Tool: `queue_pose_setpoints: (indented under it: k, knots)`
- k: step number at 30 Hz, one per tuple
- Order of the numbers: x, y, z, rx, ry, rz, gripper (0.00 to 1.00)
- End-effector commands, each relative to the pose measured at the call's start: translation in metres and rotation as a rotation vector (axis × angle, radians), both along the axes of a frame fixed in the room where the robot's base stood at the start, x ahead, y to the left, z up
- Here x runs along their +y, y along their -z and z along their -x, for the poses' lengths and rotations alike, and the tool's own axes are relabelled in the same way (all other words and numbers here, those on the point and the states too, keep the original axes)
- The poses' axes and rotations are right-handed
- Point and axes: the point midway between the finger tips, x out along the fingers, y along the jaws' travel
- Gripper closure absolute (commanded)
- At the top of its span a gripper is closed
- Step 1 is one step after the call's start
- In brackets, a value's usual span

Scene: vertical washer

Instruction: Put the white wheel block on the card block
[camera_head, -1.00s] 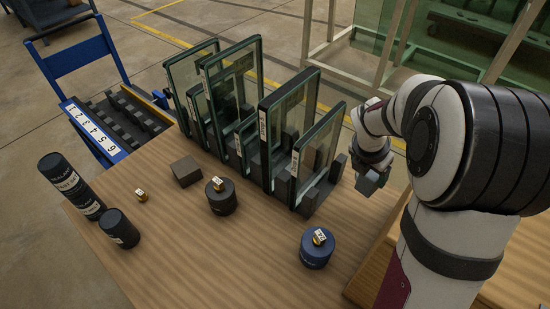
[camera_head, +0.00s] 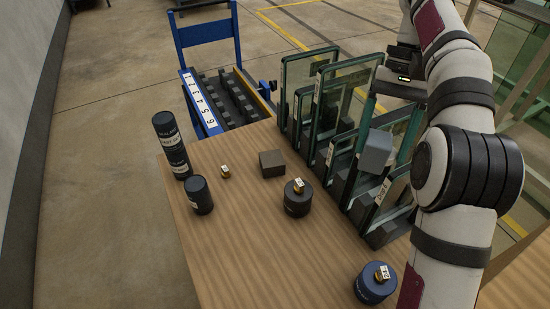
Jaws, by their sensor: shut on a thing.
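A pale grey block, which I take to be the white wheel block (camera_head: 376,152), is held in my gripper (camera_head: 388,127). It hangs in front of the glass panes, above the dark supports at the table's right side. My gripper points down and is shut on it; its fingers are partly hard to make out against the glass. A dark brown block, which I take to be the card block (camera_head: 272,163), lies on the wooden table left of the panes. It is apart from my gripper, and its top is bare.
Upright glass panes (camera_head: 330,100) stand in a rack along the table's (camera_head: 255,225) far edge. Black cylinders (camera_head: 202,195) stand at left. A black weight (camera_head: 298,200) and a blue weight (camera_head: 370,287) each carry a small brass piece. A small brass piece (camera_head: 225,172) lies near the brown block.

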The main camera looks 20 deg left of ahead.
Motion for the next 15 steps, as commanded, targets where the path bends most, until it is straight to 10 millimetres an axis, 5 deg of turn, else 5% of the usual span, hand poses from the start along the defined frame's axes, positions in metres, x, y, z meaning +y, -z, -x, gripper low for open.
queue_pose_setpoints:
  k: [8, 15]
  knots:
    - [0.03, 0.024, -0.016, 0.001, 0.447, -0.004, 0.86]
    - [0.087, 0.065, -0.056, 0.003, 1.099, -0.003, 0.86]
